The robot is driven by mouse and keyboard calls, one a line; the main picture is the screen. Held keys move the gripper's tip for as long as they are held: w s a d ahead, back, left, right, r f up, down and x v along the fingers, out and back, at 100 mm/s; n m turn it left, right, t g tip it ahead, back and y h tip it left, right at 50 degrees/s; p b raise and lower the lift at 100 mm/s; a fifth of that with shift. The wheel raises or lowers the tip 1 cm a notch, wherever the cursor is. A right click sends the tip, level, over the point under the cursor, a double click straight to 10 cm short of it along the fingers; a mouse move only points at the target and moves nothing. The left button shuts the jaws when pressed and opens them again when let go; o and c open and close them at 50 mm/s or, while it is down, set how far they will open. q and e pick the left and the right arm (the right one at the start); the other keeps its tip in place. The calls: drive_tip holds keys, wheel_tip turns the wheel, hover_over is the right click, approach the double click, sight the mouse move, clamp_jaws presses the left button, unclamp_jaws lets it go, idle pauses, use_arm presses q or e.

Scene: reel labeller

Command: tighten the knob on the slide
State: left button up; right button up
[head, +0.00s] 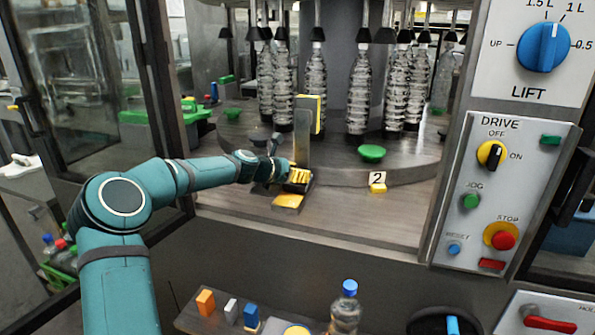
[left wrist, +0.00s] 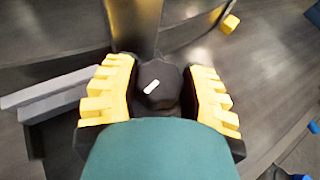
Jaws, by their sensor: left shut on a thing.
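The black knob (left wrist: 158,84) with a short white mark shows in the left wrist view, directly between the two yellow ribbed fingers. My left gripper (head: 296,178) is shut on it, low at the slide's grey upright (head: 303,138). A yellow plate (head: 315,113) sits high on that upright, and a yellow piece (head: 288,201) lies at its foot on the deck. In the head view my gripper hides the knob. The white mark on the knob lies at a slant in the left wrist view. My right gripper is in neither view.
Several clear bottles (head: 358,92) stand on the round carousel (head: 400,160) behind the slide. The control panel (head: 497,190) bounds the right side. The deck (head: 350,220) in front is clear.

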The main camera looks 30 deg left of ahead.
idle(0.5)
use_arm(q)
drive_tip(key=o, duration=1.2)
drive_tip(key=v, duration=1.2)
drive_tip(key=shift+w+a, duration=0.1)
